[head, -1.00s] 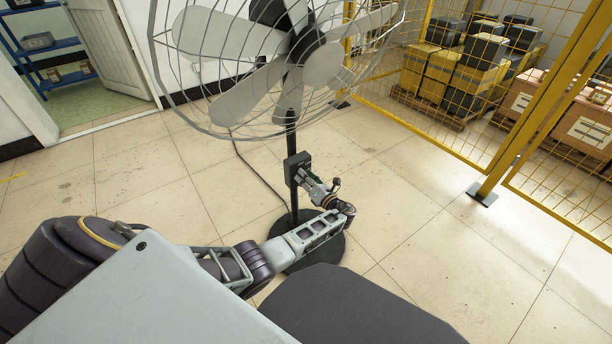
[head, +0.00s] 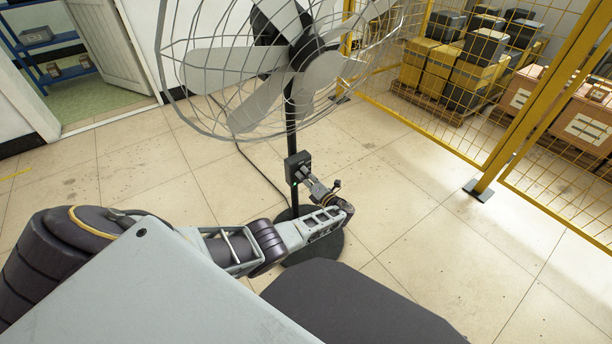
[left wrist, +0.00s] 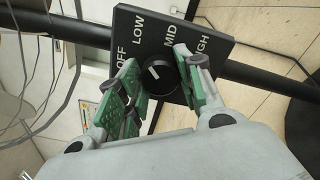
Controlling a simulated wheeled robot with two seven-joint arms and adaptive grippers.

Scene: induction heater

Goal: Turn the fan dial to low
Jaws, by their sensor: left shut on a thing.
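The fan (head: 290,60) stands on a black pole, with a black control box (head: 297,166) on the pole. In the left wrist view the box's panel (left wrist: 187,38) reads OFF, LOW, MID and HIGH. Its round black dial (left wrist: 161,74) has a white mark pointing to the upper left, on the OFF and LOW side; I cannot tell exactly which label it meets. My left gripper (head: 307,178) is at the box, its green-padded fingers (left wrist: 157,72) shut on the dial from both sides. My right gripper is not in view.
The fan's round black base (head: 328,248) is on the tiled floor below my left forearm. The wire fan cage (head: 180,95) is above the arm. A yellow mesh fence (head: 430,130) stands at the right with crates behind it. Floor between is clear.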

